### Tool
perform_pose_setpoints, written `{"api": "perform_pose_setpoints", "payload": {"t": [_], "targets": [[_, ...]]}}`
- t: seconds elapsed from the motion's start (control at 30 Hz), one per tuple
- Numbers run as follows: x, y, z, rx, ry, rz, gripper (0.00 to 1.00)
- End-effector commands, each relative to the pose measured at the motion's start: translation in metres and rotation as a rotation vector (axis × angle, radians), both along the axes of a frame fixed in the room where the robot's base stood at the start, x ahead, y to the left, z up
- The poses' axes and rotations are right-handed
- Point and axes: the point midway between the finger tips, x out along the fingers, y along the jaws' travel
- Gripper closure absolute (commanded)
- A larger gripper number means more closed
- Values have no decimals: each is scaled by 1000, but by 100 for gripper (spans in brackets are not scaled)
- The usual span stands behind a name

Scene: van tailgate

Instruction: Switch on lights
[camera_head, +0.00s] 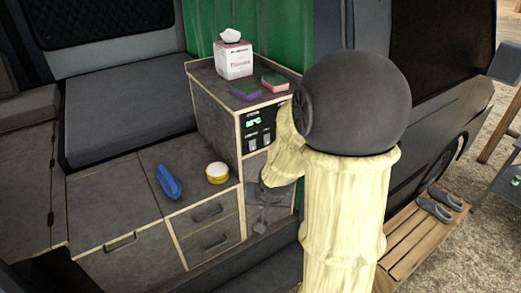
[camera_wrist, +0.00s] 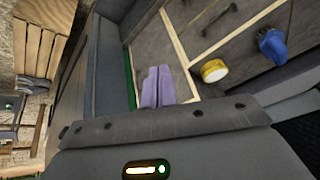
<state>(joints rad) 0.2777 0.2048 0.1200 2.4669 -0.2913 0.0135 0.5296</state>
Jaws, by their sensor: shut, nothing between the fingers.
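A dark control panel (camera_head: 259,130) is set in the front of the tall cabinet. It has a lit green readout and a few small switches below it, too small to tell their positions. My arm covers the panel's right side. My gripper (camera_head: 262,224) hangs below the panel, in front of the lower part of the cabinet and apart from the switches. In the wrist view its two fingers (camera_wrist: 157,88) lie side by side, shut and empty. The panel does not show in the wrist view.
On the cabinet (camera_head: 205,72) stand a tissue box (camera_head: 233,60), a purple-green sponge (camera_head: 246,90) and a pink-green sponge (camera_head: 275,82). A blue object (camera_head: 168,182) and a yellow roll (camera_head: 217,172) lie on the lower drawer unit (camera_head: 208,212). Slippers (camera_head: 434,205) lie on a wooden pallet (camera_head: 405,242) at right.

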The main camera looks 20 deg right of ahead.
Motion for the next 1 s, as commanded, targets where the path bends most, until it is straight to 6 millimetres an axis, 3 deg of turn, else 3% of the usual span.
{"api": "perform_pose_setpoints", "payload": {"t": [0.2,0.43,0.7,1.0], "targets": [[46,-40,1,216,-203,-257,100],[79,-73,15,571,-403,-478,100],[91,-97,42,926,-535,-611,100],[92,-98,44,955,-541,-617,100]]}}
